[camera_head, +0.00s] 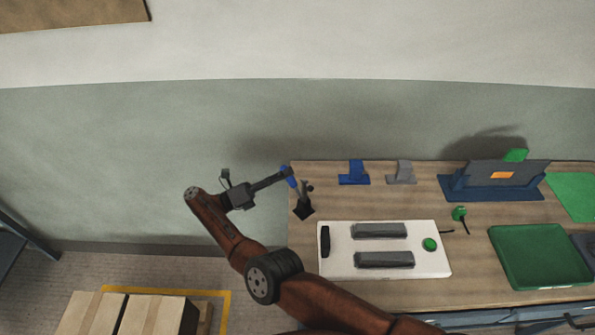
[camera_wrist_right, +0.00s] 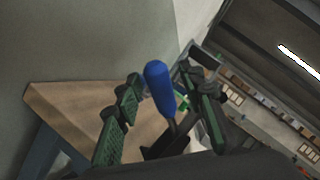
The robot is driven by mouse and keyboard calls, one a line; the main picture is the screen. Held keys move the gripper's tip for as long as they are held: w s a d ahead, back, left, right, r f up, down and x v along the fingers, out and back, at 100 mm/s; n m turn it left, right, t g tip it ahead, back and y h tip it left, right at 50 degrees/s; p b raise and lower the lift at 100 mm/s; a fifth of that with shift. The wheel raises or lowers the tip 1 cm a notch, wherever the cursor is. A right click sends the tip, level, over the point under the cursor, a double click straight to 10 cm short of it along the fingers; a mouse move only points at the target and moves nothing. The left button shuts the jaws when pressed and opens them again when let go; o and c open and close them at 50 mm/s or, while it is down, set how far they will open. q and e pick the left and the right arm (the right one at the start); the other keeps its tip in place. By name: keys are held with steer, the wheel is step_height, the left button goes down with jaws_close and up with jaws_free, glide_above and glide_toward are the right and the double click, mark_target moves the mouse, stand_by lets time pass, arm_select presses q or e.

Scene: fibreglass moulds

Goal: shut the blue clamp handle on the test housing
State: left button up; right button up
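The blue clamp handle (camera_head: 291,181) is at the table's left back corner, above a small dark clamp base (camera_head: 304,212). In the right wrist view, the blue handle (camera_wrist_right: 160,85) stands up, slightly tilted, on a dark stem. My right gripper (camera_head: 284,176) reaches it from the left. In the wrist view its green-padded fingers (camera_wrist_right: 162,100) are apart, one on each side of the handle, with narrow gaps showing. Contact with the handle is not clear. I cannot tell which part is the test housing. My left gripper is not in view.
On the wooden table (camera_head: 470,292) are a white plate (camera_head: 340,268) with two grey bars, a blue bracket (camera_head: 354,173), a grey bracket (camera_head: 402,173), a blue stand (camera_head: 490,192) with a grey panel, and a green tray (camera_head: 540,255). Boxes (camera_head: 150,315) stand on the floor lower left.

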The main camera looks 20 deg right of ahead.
steer(key=shift+d+r, duration=0.1)
steer(key=shift+w+d, duration=0.1)
steer(key=c, duration=1)
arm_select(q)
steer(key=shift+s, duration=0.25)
arm_select(e)
jaws_close()
